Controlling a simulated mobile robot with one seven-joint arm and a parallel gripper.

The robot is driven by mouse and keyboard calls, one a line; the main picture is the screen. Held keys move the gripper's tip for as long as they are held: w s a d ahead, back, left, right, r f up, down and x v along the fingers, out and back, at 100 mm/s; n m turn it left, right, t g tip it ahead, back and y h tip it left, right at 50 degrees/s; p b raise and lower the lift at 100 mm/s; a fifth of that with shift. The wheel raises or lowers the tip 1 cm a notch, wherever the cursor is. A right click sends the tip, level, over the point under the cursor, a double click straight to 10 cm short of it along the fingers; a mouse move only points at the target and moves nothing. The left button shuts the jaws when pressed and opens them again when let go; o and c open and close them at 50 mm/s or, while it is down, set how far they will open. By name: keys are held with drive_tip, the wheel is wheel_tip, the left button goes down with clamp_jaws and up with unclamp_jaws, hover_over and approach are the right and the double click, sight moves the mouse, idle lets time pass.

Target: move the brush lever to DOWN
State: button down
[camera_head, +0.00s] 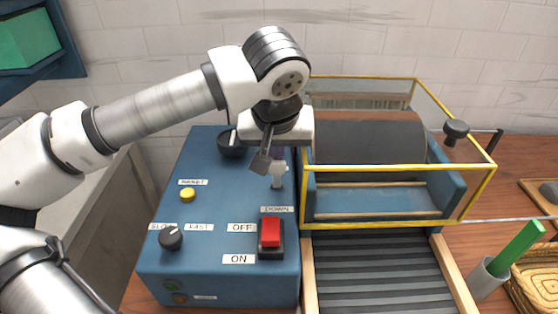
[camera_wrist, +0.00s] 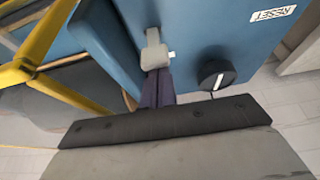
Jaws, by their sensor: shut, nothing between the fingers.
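The brush lever (camera_head: 278,176) has a pale grey handle and stands on the blue machine's top panel, just above the DOWN label (camera_head: 277,209). Any label at its other end is hidden behind my arm. My gripper (camera_head: 262,163) is shut and empty, pointing down just to the left of the lever in the head view. In the wrist view the lever's pale handle (camera_wrist: 155,52) is right at the tips of my dark fingers (camera_wrist: 158,78). I cannot tell whether they touch.
The panel (camera_head: 210,215) also carries a red rocker switch (camera_head: 270,233), a yellow button (camera_head: 187,195), a speed knob (camera_head: 171,238) and a dark dial (camera_head: 231,145). A yellow-framed guard (camera_head: 480,190) over the drum stands close right of the lever. The panel's left side is open.

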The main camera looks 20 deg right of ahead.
drive_tip(key=shift+s+a+f, duration=0.1)
drive_tip(key=shift+s+f, duration=0.1)
drive_tip(key=shift+s, duration=0.1)
drive_tip(key=shift+r, duration=0.4)
drive_tip(key=shift+r+p, duration=0.55)
drive_tip(key=shift+r, duration=0.1)
